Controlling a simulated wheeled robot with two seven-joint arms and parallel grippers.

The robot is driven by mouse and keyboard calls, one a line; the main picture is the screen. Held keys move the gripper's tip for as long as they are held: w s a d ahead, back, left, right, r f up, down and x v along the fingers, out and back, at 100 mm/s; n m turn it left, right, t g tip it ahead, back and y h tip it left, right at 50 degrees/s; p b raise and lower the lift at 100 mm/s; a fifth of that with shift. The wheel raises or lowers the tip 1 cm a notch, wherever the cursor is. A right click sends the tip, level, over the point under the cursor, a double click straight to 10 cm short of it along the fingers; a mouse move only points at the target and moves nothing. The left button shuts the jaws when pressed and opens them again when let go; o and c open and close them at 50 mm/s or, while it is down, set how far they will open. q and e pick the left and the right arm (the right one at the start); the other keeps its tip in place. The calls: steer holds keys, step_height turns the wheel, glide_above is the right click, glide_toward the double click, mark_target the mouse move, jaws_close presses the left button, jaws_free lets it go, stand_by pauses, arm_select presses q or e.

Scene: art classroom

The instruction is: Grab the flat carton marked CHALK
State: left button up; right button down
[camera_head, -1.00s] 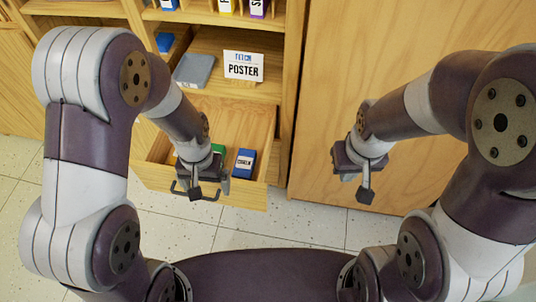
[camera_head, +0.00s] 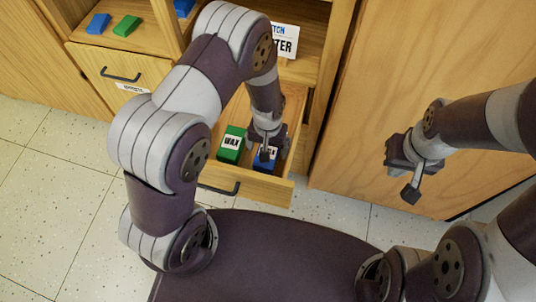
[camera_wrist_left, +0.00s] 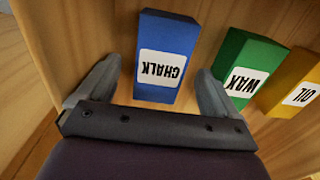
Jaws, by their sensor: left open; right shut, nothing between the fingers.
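The flat carton marked CHALK is a blue box with a white label (camera_wrist_left: 166,56), lying in an open drawer. In the head view the carton (camera_head: 262,163) is partly hidden by my left gripper (camera_head: 268,150). I cannot tell how deep the fingers reach. My right gripper (camera_head: 408,180) is shut and empty, in front of the large wooden panel to the right.
A green WAX box (camera_wrist_left: 243,62) lies beside the carton, with a yellow OIL box (camera_wrist_left: 297,85) beyond it. The open drawer (camera_head: 225,193) has a dark handle. The tiled floor (camera_head: 60,190) at left is clear.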

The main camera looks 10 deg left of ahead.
arm_select(q)
step_height(320, 180, down, 4)
steer(key=shift+r+b, duration=0.25)
steer(key=shift+b, duration=0.15)
steer(key=shift+r, duration=0.1)
steer(key=c, duration=1.1)
